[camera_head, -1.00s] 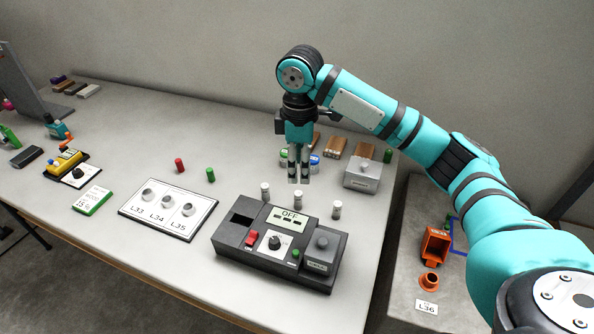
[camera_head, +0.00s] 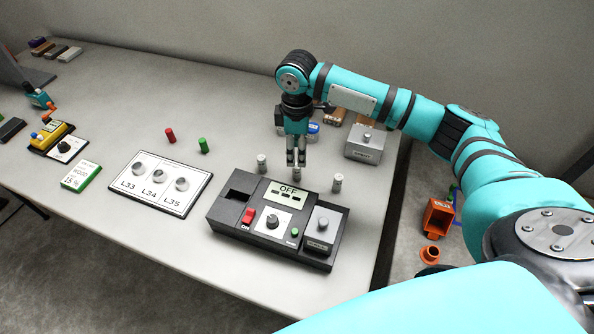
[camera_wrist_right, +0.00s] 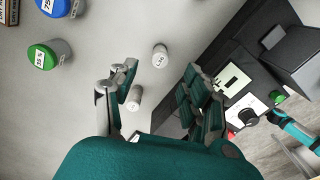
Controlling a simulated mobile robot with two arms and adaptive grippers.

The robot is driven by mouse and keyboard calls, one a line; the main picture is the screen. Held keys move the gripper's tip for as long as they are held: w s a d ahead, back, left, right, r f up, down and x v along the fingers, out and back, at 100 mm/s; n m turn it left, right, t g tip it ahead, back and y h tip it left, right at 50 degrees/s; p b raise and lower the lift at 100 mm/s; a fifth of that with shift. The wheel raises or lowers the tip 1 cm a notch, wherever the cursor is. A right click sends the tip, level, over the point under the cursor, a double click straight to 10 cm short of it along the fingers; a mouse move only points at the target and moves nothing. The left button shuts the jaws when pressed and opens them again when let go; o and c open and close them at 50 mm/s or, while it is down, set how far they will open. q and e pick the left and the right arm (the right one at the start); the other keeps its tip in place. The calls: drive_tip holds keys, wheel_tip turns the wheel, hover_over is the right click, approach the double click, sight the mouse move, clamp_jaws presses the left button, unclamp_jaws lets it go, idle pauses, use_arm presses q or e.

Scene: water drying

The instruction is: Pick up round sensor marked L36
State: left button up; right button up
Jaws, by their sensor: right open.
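My right gripper (camera_head: 296,160) is open, pointing down over the middle of three small white cylinders (camera_head: 297,174). Its fingertips are at or just above that cylinder's top; I cannot tell if they touch. In the right wrist view the open fingers (camera_wrist_right: 158,80) show with two white cylinders (camera_wrist_right: 160,55) nearby; their small markings are not clearly readable. No L36 marking is readable now, and I cannot tell which object is the L36 sensor.
A black device (camera_head: 225,240) with an OFF display stands just in front of the cylinders. A white board (camera_head: 150,200) labelled L33, L34, L35 holds round grey pieces. A grey block (camera_head: 365,147) stands behind right. An orange box (camera_head: 437,218) is on the right.

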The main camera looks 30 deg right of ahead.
sight(297, 172)
drive_tip(key=shift+f, duration=3.1)
drive_tip(key=shift+c, duration=0.2)
clamp_jaws()
drive_tip(key=shift+r, duration=0.1)
